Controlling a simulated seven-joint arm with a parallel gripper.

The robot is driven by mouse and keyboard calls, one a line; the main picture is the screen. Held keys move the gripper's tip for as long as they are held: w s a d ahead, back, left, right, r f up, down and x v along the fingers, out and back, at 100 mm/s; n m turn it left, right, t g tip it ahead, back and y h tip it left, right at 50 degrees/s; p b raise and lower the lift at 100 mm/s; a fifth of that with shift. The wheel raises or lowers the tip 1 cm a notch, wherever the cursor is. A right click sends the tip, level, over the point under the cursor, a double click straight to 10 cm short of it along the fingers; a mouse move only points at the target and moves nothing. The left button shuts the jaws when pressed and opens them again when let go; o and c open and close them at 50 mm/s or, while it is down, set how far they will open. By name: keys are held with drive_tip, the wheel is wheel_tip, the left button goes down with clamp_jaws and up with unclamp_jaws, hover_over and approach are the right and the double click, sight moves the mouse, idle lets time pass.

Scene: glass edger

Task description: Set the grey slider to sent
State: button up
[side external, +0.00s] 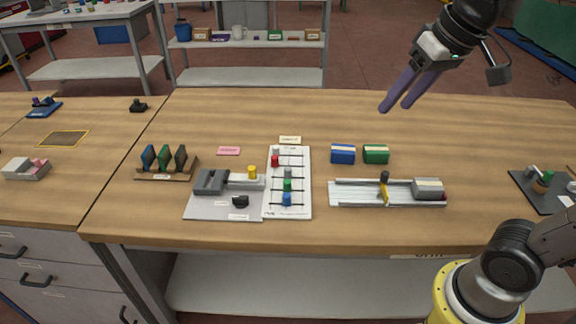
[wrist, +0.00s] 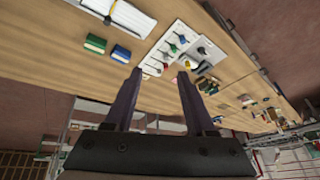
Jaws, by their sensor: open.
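The white slider board (side external: 304,181) lies flat on the table, left of centre, with several dark horizontal tracks. A grey slider knob (side external: 275,152) sits on the far track, left of the track's middle. Below it are a red knob, another pale grey knob (side external: 288,173), a green knob and a blue knob. The track labels are too small to read. The board also shows in the wrist view (wrist: 153,68), beyond my fingertips. My gripper (side external: 394,107) is open and empty, high above the table to the right of the board; its fingers also show in the wrist view (wrist: 160,75).
A grey panel (side external: 206,207) with a grey block and yellow knob adjoins the board's left. A rail fixture (side external: 350,197) lies to its right. Blue (side external: 343,154) and green (side external: 376,154) blocks stand behind that. A rack with upright plates (side external: 165,176) is at left. The table's back right is clear.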

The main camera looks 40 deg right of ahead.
drive_tip(key=w, duration=0.7)
drive_tip(key=m+g, duration=0.2)
drive_tip(key=g, duration=0.3)
hover_over(288, 168)
wheel_tip(288, 168, down, 16)
wheel_tip(288, 168, down, 14)
drive_tip(key=shift+s+a, duration=0.1)
clamp_jaws()
